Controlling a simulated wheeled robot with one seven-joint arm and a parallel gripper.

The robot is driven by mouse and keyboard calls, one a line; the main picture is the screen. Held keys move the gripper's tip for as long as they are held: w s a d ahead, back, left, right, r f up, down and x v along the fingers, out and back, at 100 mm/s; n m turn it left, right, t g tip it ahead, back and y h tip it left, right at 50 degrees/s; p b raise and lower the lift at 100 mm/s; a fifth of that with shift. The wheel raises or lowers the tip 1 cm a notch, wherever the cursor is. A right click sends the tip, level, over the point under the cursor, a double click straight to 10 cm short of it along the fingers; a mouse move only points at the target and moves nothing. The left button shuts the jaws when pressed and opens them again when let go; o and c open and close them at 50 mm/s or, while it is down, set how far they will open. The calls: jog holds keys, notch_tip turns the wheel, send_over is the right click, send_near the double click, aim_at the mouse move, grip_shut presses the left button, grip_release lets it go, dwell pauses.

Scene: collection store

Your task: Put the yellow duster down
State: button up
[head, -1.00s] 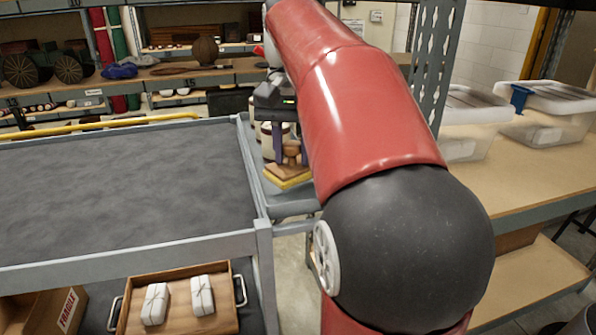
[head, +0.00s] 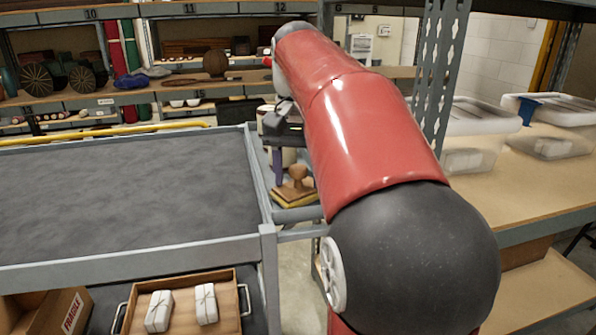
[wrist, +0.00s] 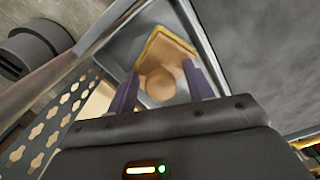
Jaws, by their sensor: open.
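The yellow duster (head: 294,193) has a wooden block and round knob over a yellow pad. It sits on the grey tray-like end shelf (head: 300,214) at the right end of the cart. My gripper (wrist: 161,72) is open, its two purple fingers standing on either side of the knob in the wrist view, where the duster (wrist: 176,47) also shows. In the head view my red arm hides part of the gripper and the shelf. Whether a finger touches the knob cannot be told.
The cart's dark grey top (head: 120,190) is bare. Below it a wooden tray (head: 185,320) holds two white wrapped packets. Light jars stand behind the gripper, partly hidden. A perforated upright (head: 437,75) and a bench with clear boxes (head: 555,125) are on the right.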

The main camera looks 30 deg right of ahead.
aim_at(296, 166)
jog(key=shift+f+b, duration=0.15)
jog(key=shift+b, duration=0.2)
jog(key=r, duration=0.2)
jog(key=r+p, duration=0.1)
jog(key=r, duration=0.1)
jog(key=w+r+p, duration=0.1)
jog(key=r, duration=0.1)
jog(key=shift+r, duration=0.1)
jog(key=shift+s+r, duration=0.1)
jog(key=shift+r, duration=0.85)
